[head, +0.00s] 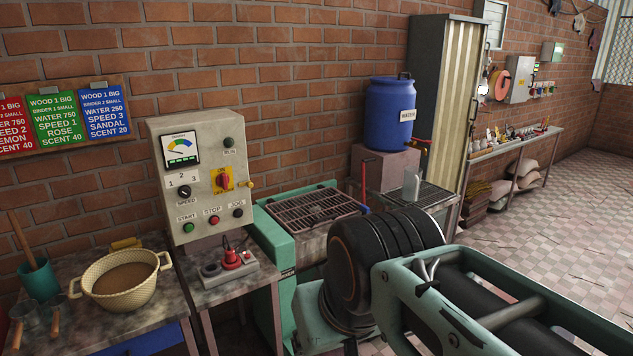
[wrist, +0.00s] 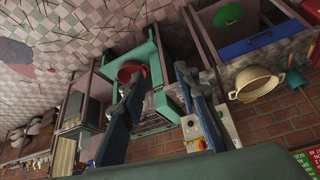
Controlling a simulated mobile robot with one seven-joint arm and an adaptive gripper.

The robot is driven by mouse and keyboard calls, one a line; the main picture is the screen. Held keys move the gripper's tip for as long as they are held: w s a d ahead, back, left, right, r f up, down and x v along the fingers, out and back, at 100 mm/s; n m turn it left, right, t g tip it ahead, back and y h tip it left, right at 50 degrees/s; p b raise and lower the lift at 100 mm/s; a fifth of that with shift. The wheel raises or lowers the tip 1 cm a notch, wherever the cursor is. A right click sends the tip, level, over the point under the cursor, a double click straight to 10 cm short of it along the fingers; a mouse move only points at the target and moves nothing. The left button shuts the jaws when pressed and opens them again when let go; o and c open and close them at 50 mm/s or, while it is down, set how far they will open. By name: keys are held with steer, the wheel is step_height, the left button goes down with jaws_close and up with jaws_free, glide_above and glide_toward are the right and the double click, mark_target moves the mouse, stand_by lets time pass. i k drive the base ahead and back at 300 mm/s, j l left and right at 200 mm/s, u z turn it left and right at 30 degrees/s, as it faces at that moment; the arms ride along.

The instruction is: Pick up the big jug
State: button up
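A pale, see-through jug (head: 412,186) stands upright on the grated stand beside the blue water barrel in the head view. It looks like the big jug, though its outline is faint. I cannot make it out in the wrist view. My gripper (wrist: 161,68) shows in the wrist view as two dark blue fingers, spread apart with nothing between them. They hang in the air above the workshop, well apart from the jug. I cannot pick out the fingers in the head view.
The blue barrel (head: 390,112) sits on a block behind the jug. A grey control box (head: 205,178) and a basin (head: 122,285) stand left. Tiled floor (head: 560,220) lies open at right.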

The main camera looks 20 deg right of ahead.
mark_target(411, 183)
steer(key=z, duration=1.15)
steer(key=i+l+z, duration=0.15)
steer(key=i, duration=0.75)
steer(key=i+z, duration=0.2)
steer(key=i, duration=0.65)
steer(key=i+j+z, duration=0.15)
steer(key=i, duration=0.7)
